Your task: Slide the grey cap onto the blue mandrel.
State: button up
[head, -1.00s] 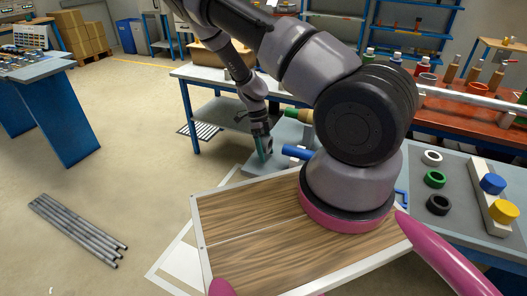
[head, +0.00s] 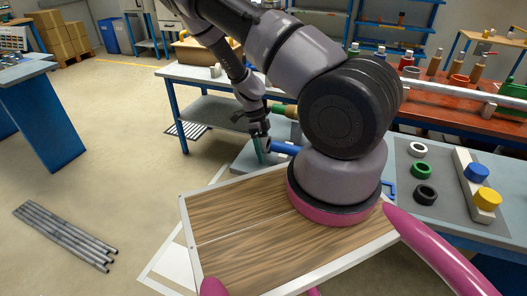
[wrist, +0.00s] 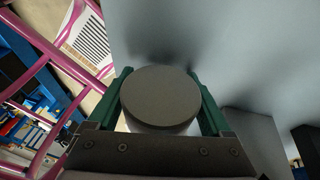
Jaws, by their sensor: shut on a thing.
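The blue mandrel (head: 286,149) points left from the grey fixture at the near end of the bench, partly hidden behind my arm. My gripper (head: 262,151) has green fingers and is at the mandrel's free left end. In the wrist view my gripper (wrist: 160,100) is shut on the round grey cap (wrist: 160,95), with one finger on each side. The cap is small and mostly hidden in the head view. Whether it touches the mandrel or is around its tip, I cannot tell.
A wooden-handled tool or spindle with a green tip (head: 285,110) is just above the mandrel. White, green and black rings (head: 421,169) lie on a grey mat at right, beside a white rack (head: 463,170) with blue and yellow caps. Grey bars (head: 65,235) lie on the floor.

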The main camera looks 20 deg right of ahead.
jog(key=shift+c, duration=0.8)
jog(key=shift+s+d, duration=0.1)
jog(key=shift+s+d, duration=0.95)
jog(key=shift+s+d, duration=0.15)
dwell(0.4)
jog(key=shift+s+d, duration=0.25)
dwell(0.4)
jog(key=o, duration=1.3)
jog(key=shift+o, duration=0.2)
